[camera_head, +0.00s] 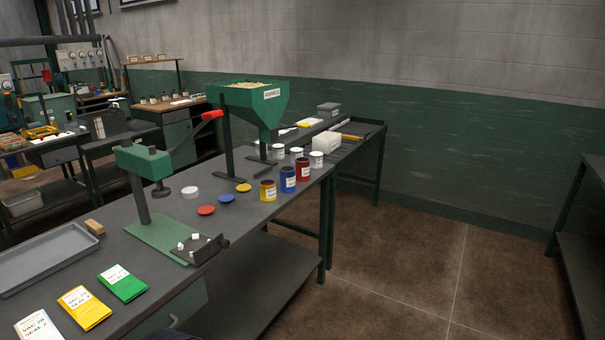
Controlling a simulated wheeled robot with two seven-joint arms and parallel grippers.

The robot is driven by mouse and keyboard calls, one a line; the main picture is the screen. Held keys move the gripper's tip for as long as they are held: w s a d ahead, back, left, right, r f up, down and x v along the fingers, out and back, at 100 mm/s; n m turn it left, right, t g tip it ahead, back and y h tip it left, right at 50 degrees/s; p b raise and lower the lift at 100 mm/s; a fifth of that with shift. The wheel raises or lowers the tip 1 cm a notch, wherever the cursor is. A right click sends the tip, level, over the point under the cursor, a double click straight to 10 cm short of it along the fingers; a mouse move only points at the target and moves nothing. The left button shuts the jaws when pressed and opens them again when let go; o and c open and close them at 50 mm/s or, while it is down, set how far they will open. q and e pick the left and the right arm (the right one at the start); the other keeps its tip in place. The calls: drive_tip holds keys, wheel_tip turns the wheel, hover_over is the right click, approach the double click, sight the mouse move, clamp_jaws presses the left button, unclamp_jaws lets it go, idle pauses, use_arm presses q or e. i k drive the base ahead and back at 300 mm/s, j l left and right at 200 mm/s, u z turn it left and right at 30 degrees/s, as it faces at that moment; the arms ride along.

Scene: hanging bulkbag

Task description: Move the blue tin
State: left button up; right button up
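The blue tin (288,181) stands upright near the right edge of the dark workbench (140,215). It has a white label, and its top looks open with dark contents. It stands between a yellow tin (267,191) on its left and a red tin (303,170) on its right. A blue lid (227,198) lies flat on the bench to the left of the tins. Neither of my grippers shows in the head view.
Red (206,210) and yellow (243,188) lids lie nearby. A green hopper (252,105) stands behind the tins, and a green lever press (146,165) stands nearer. White tins (297,154) stand farther back. Packets (84,308) and a grey tray (42,258) occupy the near end. The floor to the right is clear.

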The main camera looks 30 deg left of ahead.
sight(287, 173)
drive_tip(key=i+j, duration=0.6)
drive_tip(key=i+j+u, duration=0.1)
drive_tip(key=i+j, duration=0.5)
drive_tip(key=i, duration=0.2)
drive_tip(key=i+j, duration=0.55)
drive_tip(key=i, duration=0.15)
